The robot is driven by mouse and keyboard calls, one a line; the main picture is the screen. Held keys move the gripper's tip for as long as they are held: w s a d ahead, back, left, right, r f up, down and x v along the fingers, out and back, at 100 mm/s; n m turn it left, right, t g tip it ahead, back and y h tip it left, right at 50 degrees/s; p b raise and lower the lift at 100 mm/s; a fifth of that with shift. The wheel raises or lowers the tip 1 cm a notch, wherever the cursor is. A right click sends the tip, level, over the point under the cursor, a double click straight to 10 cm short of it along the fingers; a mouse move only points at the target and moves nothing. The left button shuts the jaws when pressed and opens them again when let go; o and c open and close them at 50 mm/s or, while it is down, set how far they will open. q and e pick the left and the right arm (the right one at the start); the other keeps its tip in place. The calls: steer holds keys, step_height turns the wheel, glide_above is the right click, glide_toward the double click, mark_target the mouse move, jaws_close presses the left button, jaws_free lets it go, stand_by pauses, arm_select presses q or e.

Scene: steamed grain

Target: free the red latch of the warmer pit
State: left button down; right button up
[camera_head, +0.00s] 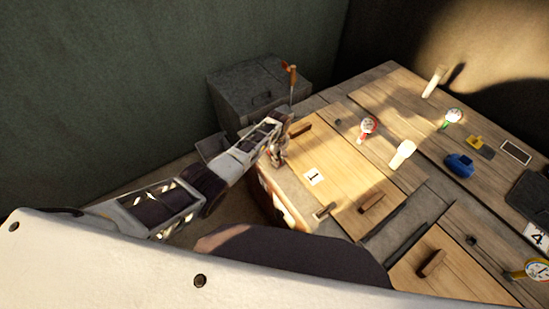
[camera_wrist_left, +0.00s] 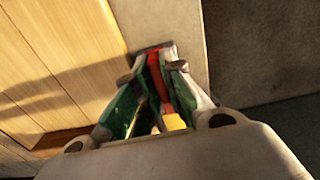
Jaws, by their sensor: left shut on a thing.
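My left gripper (camera_head: 278,150) is at the left edge of the wooden lid (camera_head: 335,190) marked 1. In the left wrist view the gripper (camera_wrist_left: 158,62) is shut on a red part, which I take for the red latch (camera_wrist_left: 155,82), at the edge of the pale planks. The green-sided fingers stand on both sides of it and hide much of it. In the head view the gripper covers the latch. My right gripper is in neither view.
A grey box (camera_head: 245,92) stands behind my left gripper, by an orange-topped thin rod (camera_head: 291,75). Wooden handles (camera_head: 371,202) stick up from the lids. Round dials (camera_head: 367,126), pale upright pieces (camera_head: 402,154) and a blue object (camera_head: 459,165) stand farther right on the worktop.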

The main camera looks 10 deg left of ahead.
arm_select(q)
steer(key=shift+w, duration=0.1)
steer(key=c, duration=1.5)
jaws_free()
steer(key=shift+r, duration=0.2)
steer(key=shift+r, duration=5.85)
steer(key=shift+f, duration=0.1)
